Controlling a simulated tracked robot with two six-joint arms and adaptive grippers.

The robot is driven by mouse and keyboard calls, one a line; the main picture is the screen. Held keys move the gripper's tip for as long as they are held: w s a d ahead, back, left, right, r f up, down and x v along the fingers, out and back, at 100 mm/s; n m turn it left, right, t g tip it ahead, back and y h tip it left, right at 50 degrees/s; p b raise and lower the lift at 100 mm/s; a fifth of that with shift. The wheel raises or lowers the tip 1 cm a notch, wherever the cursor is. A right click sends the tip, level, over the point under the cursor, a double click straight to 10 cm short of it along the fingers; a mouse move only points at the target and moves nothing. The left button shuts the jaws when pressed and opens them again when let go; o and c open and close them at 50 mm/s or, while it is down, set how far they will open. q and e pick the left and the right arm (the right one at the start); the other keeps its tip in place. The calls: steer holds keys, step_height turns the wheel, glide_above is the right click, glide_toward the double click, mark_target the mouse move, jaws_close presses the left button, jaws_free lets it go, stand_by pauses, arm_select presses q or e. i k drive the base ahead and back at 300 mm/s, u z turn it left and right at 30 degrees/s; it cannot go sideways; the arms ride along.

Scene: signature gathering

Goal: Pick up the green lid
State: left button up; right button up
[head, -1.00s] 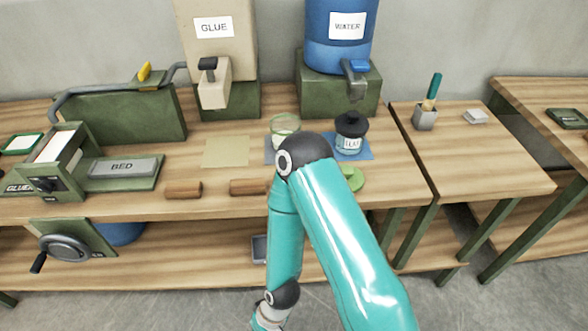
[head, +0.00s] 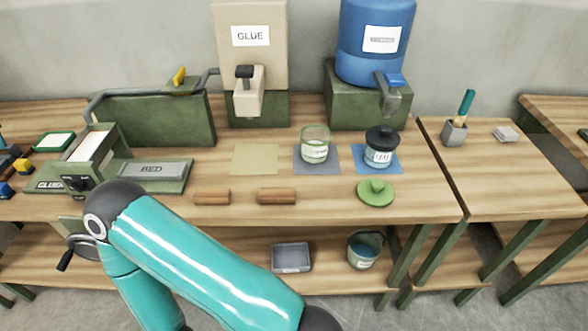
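The green lid (head: 376,194) lies flat on the bench near its front edge at the right, with its knob up. A jar with a black lid (head: 380,155) stands on a blue mat. One teal arm of mine is bent across the lower left, its elbow over the bench's front edge. Neither of my grippers shows in the head view. Nothing of mine touches the lid or covers it.
Two wooden rollers (head: 276,196) lie left of the lid. Glue (head: 250,60) and blue water (head: 372,60) dispensers stand at the back. A gluer machine (head: 85,165) is at the left. A bucket (head: 364,252) and a grey tray (head: 291,257) are on the lower shelf.

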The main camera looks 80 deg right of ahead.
mark_target(376, 192)
steer(key=u, duration=0.1)
steer(key=k, duration=2.15)
steer(key=z, duration=1.25)
steer(key=i, duration=1.3)
steer(key=z, duration=0.05)
